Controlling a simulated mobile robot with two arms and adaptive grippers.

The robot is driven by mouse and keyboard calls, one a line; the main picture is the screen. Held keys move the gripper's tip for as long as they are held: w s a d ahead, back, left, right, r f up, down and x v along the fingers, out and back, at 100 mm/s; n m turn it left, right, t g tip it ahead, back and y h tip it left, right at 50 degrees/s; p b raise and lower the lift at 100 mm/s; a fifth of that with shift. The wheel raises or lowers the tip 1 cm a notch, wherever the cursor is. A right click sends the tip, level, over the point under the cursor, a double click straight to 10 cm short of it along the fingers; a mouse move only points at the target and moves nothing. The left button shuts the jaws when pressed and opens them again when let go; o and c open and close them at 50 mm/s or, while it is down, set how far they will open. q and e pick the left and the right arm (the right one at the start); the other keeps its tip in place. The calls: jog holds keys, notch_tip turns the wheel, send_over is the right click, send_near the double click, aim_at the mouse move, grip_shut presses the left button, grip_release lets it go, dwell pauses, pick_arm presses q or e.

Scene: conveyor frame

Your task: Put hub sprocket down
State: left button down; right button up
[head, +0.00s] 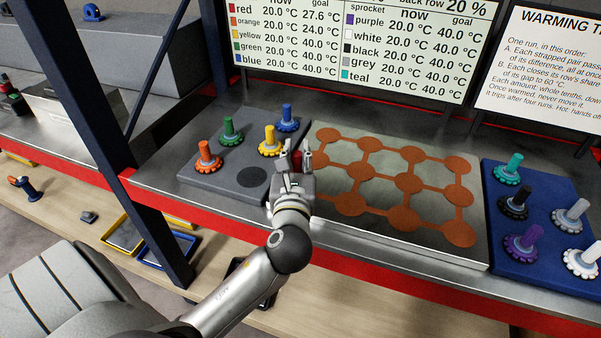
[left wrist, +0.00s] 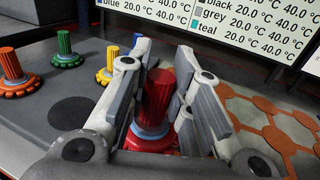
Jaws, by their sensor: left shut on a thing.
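My left gripper (head: 296,164) is shut on a red sprocket with a ribbed red hub (left wrist: 158,96), a bluish collar and a red toothed base. The fingers stand on either side of the hub, which is upright or nearly so. In the head view the gripper is at the left edge of a pale plate with orange linked discs (head: 390,158), beside the grey tray (head: 200,172). The fingers mostly hide the sprocket there, and I cannot tell whether its base touches a surface. My right gripper is not in view.
The grey tray holds orange (head: 208,156), green (head: 231,131), yellow (head: 269,142) and blue (head: 287,119) sprockets and a bare dark spot (head: 251,177). The visible orange discs are bare. A blue tray (head: 505,253) at right holds several sprockets. A temperature board (head: 355,45) stands behind.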

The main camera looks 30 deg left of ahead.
aim_at(300, 171)
pick_arm(q)
jog(key=shift+w+a+f, duration=0.15)
jog(key=shift+w+f, duration=0.25)
jog(key=shift+f, duration=0.15)
jog(key=shift+w+a+f, duration=0.15)
jog(key=shift+w+f, duration=0.25)
jog(key=shift+f, duration=0.1)
jog(key=shift+w+a+f, duration=0.1)
jog(key=shift+w+f, duration=0.3)
jog(key=shift+f, duration=0.05)
notch_tip(300, 171, down, 3)
jog(key=shift+f, duration=0.15)
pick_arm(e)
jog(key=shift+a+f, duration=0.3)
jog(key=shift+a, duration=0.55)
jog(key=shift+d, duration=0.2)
pick_arm(q)
jog(key=c, duration=1.3)
grip_release()
jog(key=shift+f, duration=0.15)
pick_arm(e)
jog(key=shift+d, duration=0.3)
